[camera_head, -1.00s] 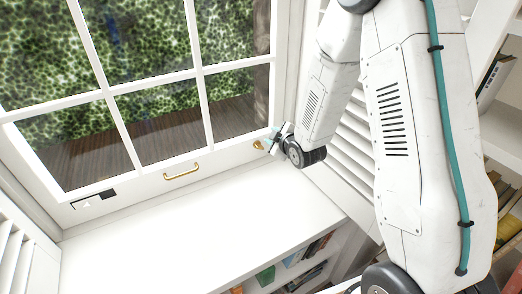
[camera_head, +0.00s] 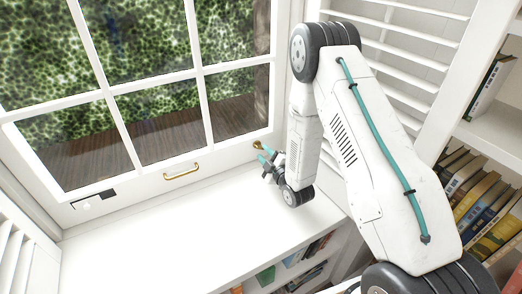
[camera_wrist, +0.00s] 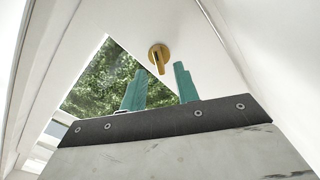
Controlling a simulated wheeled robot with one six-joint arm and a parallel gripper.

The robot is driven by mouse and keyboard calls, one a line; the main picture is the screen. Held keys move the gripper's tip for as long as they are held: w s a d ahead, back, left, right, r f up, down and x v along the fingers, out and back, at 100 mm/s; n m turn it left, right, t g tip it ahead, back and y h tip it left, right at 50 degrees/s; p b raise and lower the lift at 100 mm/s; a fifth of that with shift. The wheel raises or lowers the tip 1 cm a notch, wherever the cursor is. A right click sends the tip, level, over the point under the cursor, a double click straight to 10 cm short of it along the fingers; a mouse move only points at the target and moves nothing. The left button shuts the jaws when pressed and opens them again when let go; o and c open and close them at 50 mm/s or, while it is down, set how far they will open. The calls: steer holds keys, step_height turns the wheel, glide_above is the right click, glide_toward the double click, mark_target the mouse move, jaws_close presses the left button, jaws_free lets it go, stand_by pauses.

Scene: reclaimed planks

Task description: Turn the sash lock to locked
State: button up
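The brass sash lock (camera_head: 257,145) is on the lower right of the white window frame, partly hidden by my gripper in the head view. In the wrist view the lock (camera_wrist: 159,50) shows a round base with a short lever pointing down in the picture. My gripper (camera_head: 265,153) is just in front of the lock. Its two teal fingers (camera_wrist: 158,67) are apart, with empty space between them. The lock appears just beyond the fingertips, between them in the picture. I cannot tell whether they touch it.
A brass pull handle (camera_head: 182,172) is on the window's bottom rail. A small black and white fitting (camera_head: 94,199) is at its lower left. The white sill (camera_head: 170,235) is clear. Louvred shutters (camera_head: 395,45) and a bookshelf (camera_head: 485,200) stand to the right.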

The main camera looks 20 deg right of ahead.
mark_target(260, 148)
steer(key=shift+w+a, duration=0.15)
steer(key=shift+w, duration=0.7)
steer(key=shift+w+a, duration=0.15)
steer(key=shift+w, duration=0.65)
jaws_close()
steer(key=shift+m, duration=0.8)
jaws_free()
steer(key=shift+s, duration=0.1)
steer(key=s, duration=0.2)
steer(key=s+d, duration=0.1)
steer(key=s, duration=0.4)
steer(key=shift+s+d, duration=0.25)
steer(key=shift+d, duration=0.05)
